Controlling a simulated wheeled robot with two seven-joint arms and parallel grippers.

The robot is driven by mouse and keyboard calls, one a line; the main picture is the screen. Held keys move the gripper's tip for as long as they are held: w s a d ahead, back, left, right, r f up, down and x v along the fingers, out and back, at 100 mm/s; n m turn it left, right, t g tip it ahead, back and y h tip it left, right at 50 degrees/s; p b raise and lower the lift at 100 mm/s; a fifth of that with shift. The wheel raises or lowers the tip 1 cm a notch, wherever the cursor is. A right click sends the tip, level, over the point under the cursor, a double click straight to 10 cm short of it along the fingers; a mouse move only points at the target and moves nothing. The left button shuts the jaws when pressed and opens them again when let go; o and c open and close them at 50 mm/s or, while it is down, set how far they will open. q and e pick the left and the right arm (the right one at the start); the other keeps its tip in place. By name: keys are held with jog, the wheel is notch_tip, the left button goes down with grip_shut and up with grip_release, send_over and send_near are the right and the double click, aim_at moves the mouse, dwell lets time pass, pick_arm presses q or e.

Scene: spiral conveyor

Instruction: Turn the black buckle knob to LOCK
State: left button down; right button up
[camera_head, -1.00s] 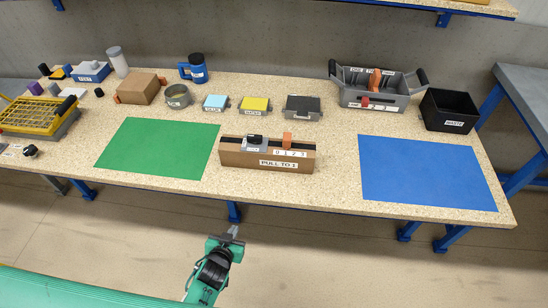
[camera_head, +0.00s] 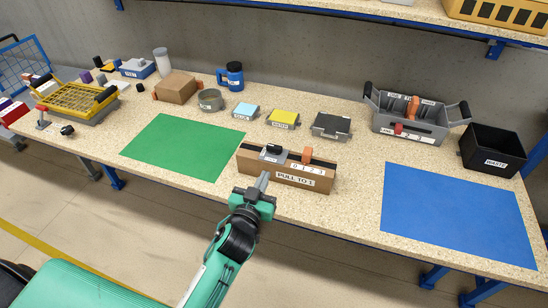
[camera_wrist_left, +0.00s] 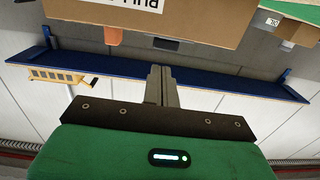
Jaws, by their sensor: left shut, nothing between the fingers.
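A long brown box (camera_head: 258,169) labelled "PULL TO 1" stands near the table's front edge. On its top are a black knob (camera_head: 272,149) on a grey plate, and an orange slider (camera_head: 307,153) beside the numbers. The plate's label is too small to read. Another black knob (camera_head: 67,130) is at the far left; I cannot tell which is the buckle knob. My left gripper (camera_head: 264,180) is shut and empty, its tips in front of the brown box's face. In the wrist view the shut fingers (camera_wrist_left: 161,76) point toward the box (camera_wrist_left: 195,22), seen upside down.
A green mat (camera_head: 170,145) lies left of the box and a blue mat (camera_head: 455,215) lies right. Behind stand a tin (camera_head: 210,100), small cyan, yellow and black boxes, a grey tote (camera_head: 410,128) and a black WASTE bin (camera_head: 490,150). A yellow-topped crate (camera_head: 75,98) is at left.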

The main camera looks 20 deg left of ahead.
aim_at(276, 151)
pick_arm(q)
jog(key=w, duration=0.7)
jog(key=shift+w+p, duration=0.4)
jog(key=shift+w, duration=0.4)
pick_arm(e)
jog(key=shift+s+d+f, duration=0.2)
jog(key=shift+s+f, duration=0.25)
jog(key=shift+f, duration=0.15)
jog(key=shift+s+d+f, duration=0.15)
jog(key=shift+s+f, duration=0.3)
jog(key=shift+f, duration=0.15)
pick_arm(q)
jog(key=shift+f, duration=0.1)
pick_arm(e)
jog(key=shift+w+d, duration=0.1)
